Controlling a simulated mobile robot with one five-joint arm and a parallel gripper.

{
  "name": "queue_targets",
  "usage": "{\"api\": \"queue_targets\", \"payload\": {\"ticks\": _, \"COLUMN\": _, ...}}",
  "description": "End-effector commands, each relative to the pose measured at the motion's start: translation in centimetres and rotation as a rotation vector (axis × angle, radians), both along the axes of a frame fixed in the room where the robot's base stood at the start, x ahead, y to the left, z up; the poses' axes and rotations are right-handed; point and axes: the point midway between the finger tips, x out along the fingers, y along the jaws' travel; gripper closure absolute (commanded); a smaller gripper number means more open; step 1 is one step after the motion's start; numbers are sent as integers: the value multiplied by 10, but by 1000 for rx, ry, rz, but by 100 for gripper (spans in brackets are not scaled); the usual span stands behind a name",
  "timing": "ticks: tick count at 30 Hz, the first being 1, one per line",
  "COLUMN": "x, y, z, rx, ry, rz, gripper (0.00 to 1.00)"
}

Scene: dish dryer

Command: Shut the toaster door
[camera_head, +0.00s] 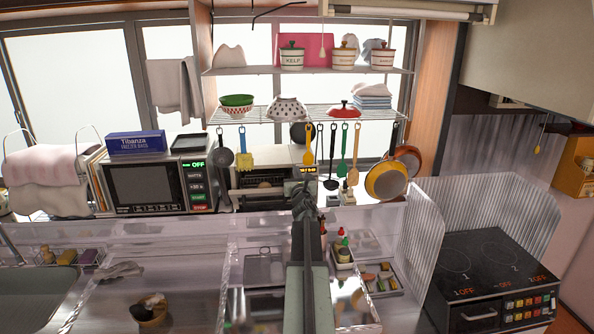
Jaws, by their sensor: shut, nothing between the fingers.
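The toaster (247,178) is a light-coloured oven on the counter behind the sink area, right of the microwave. A dark opening with a rack shows in its front, and a pale strip lies along the bottom of that opening. The door looks lowered, but its angle is hard to tell at this size. My gripper (303,190) is shut and empty, in front of the toaster's right part. My arm rises from the bottom centre and hides some of the toaster's right side. I cannot tell whether the gripper touches the door.
The microwave (146,187) with a blue box (137,141) on top stands to the left. Ladles and spatulas hang from the wire shelf (335,113) above the toaster. A bottle tray (342,256) is right of my arm. A ribbed clear screen (425,250) borders the stove (490,262).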

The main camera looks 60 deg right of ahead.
Motion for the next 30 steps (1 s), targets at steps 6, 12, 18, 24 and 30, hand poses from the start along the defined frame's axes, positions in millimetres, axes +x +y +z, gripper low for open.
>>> {"api": "queue_targets", "payload": {"ticks": 6, "x": -15, "y": 16, "z": 53, "rx": 0, "ry": 0, "rz": -1, "gripper": 100}}
{"api": "queue_targets", "payload": {"ticks": 12, "x": -16, "y": 19, "z": 55, "rx": 0, "ry": 0, "rz": 0, "gripper": 100}}
{"api": "queue_targets", "payload": {"ticks": 18, "x": -16, "y": 19, "z": 54, "rx": 0, "ry": 0, "rz": 1, "gripper": 100}}
{"api": "queue_targets", "payload": {"ticks": 24, "x": 46, "y": 68, "z": 41, "rx": 0, "ry": 0, "rz": 91, "gripper": 100}}
{"api": "queue_targets", "payload": {"ticks": 30, "x": 158, "y": 202, "z": 20, "rx": 11, "ry": -11, "rz": 291, "gripper": 100}}
